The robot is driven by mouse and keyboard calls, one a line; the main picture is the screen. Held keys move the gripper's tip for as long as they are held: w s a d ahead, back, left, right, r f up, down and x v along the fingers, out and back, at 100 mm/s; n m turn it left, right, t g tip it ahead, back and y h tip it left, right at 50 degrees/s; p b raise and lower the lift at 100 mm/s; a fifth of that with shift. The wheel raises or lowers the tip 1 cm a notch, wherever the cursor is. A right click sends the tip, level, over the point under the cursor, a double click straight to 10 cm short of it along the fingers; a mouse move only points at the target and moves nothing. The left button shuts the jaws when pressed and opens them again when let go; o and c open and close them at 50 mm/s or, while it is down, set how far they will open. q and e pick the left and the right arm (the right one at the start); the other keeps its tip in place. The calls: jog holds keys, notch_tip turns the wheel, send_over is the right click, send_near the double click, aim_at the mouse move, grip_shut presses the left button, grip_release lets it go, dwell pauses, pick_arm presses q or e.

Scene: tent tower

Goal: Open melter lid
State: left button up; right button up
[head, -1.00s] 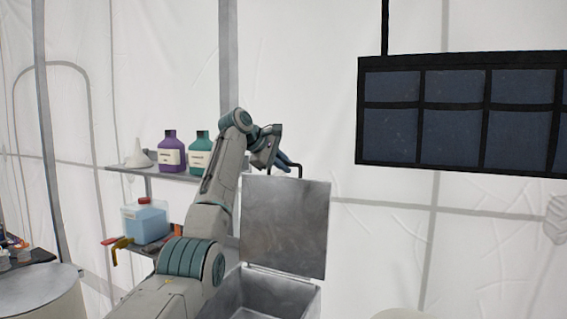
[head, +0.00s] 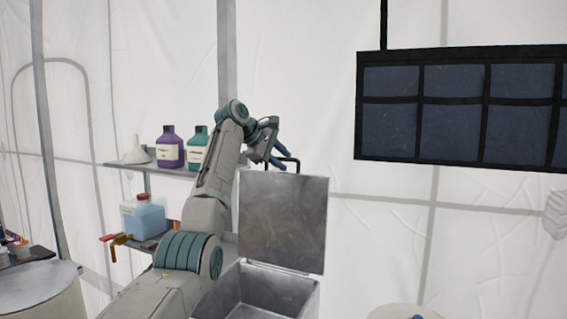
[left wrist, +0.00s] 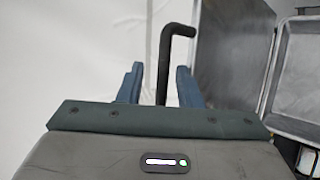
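The melter (head: 232,290) is an open grey metal box at the bottom middle of the head view. Its square lid (head: 283,222) stands upright at the back of the box, so the lid is open. A dark bent handle (head: 292,160) sticks up at the lid's top edge. My left gripper (head: 281,157) is at this handle. In the left wrist view the handle (left wrist: 164,65) runs between the two blue fingers (left wrist: 158,85), with a gap on each side. The left gripper is open. My right gripper cannot be made out.
Shelves behind my left arm hold a funnel (head: 136,150), a purple bottle (head: 170,147), a green bottle (head: 197,147) and a blue container (head: 143,218). A dark panel (head: 460,110) hangs at right. A cream round top (head: 385,312) with an unclear blue bit shows at the bottom edge.

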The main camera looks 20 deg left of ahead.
pick_arm(q)
jog(key=b+v, duration=0.4)
jog(key=v, duration=0.5)
jog(key=shift+s+a, duration=0.2)
jog(key=shift+r, duration=0.15)
